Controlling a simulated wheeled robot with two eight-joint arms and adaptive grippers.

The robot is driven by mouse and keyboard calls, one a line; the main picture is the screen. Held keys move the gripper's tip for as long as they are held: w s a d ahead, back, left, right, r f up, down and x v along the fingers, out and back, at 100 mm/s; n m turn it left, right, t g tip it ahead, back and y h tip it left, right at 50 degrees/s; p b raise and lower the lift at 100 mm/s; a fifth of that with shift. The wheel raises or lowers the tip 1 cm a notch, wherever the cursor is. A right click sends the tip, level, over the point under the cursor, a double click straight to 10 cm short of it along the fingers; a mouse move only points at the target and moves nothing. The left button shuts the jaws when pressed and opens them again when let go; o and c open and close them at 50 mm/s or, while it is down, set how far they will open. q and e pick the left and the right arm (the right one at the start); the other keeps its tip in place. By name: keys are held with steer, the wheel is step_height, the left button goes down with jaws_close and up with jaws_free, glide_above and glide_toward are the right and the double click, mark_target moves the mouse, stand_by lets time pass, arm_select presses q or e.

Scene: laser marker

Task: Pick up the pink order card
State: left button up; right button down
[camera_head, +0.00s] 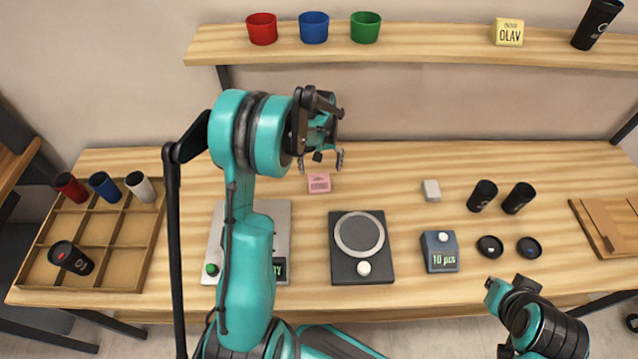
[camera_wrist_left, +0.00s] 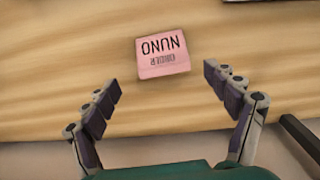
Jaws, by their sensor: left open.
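The pink order card (camera_head: 318,183) stands on the wooden table near its back edge, behind the machine with the round plate. In the left wrist view the pink order card (camera_wrist_left: 162,55) shows the upside-down word NUNO. My left gripper (camera_head: 322,163) is just behind and above the card in the head view. In the left wrist view my left gripper (camera_wrist_left: 160,92) is open and empty, with the card ahead of its fingertips and roughly between their lines. My right gripper (camera_head: 508,290) is at the front right edge, away from the card; its jaws are too small to judge.
A black machine with a round plate (camera_head: 362,268) and a grey panel (camera_head: 283,225) stand in front of the card. A white block (camera_head: 431,190), a counter box (camera_head: 439,251) and black cups (camera_head: 482,195) are to the right. A shelf (camera_head: 440,45) hangs above the back.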

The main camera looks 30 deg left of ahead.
mark_target(319, 178)
arm_select(q)
steer(key=f, duration=0.2)
steer(key=f+b, duration=0.1)
steer(key=f, duration=0.1)
steer(key=f+b, duration=0.1)
steer(key=f, duration=0.1)
steer(key=shift+s, duration=0.4)
steer(key=shift+r, duration=0.1)
steer(key=c, duration=1.2)
